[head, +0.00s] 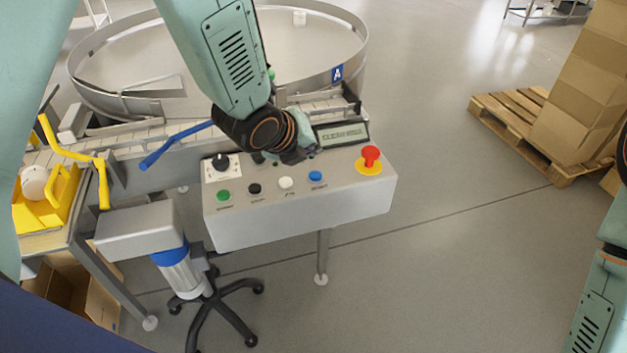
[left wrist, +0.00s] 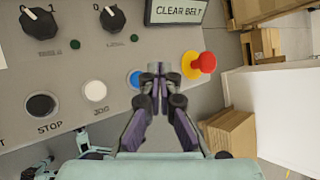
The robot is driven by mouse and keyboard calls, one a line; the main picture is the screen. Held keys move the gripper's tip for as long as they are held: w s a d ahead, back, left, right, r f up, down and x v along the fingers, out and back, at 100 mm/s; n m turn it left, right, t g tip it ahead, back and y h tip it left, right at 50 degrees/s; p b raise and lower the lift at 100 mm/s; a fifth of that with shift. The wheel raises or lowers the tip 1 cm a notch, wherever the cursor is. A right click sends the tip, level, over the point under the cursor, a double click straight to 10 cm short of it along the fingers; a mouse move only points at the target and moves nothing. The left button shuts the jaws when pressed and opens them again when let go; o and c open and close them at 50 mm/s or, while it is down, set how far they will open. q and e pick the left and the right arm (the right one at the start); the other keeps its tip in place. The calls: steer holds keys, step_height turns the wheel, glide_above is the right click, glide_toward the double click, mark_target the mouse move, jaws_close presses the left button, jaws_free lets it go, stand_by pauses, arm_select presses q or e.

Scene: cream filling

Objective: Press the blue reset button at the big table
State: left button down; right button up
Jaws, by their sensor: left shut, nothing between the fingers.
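The blue button (head: 315,176) is on the grey control panel (head: 300,222), between the white button (head: 286,183) and the red emergency stop (head: 370,158). In the left wrist view the blue button (left wrist: 136,79) is partly hidden behind my left gripper (left wrist: 156,70). The fingers are shut and empty, with their tips just right of the button in that view. In the head view my left gripper (head: 295,158) is over the panel, behind the blue button. I cannot tell the tips' height above the panel. My right arm shows at the right edge, its gripper out of frame.
Green (head: 223,196) and black (head: 254,189) buttons and a dark knob (head: 220,162) are on the panel's left. A display reading "CLEAR BELT" (left wrist: 176,10) is at its back. A round table (head: 85,88) and conveyor stand behind. Boxes on a pallet (head: 500,118) are right.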

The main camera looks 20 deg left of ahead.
mark_target(313, 176)
arm_select(q)
steer(key=f+b, duration=0.2)
steer(key=f, duration=0.1)
steer(key=shift+w+d+f, duration=0.15)
steer(key=shift+d, duration=0.2)
steer(key=shift+f+b, duration=0.2)
steer(key=shift+b, duration=0.15)
steer(key=shift+a, duration=0.25)
steer(key=shift+d, duration=0.2)
steer(key=shift+a, duration=0.15)
steer(key=shift+f+b, duration=0.5)
steer(key=shift+b, duration=0.1)
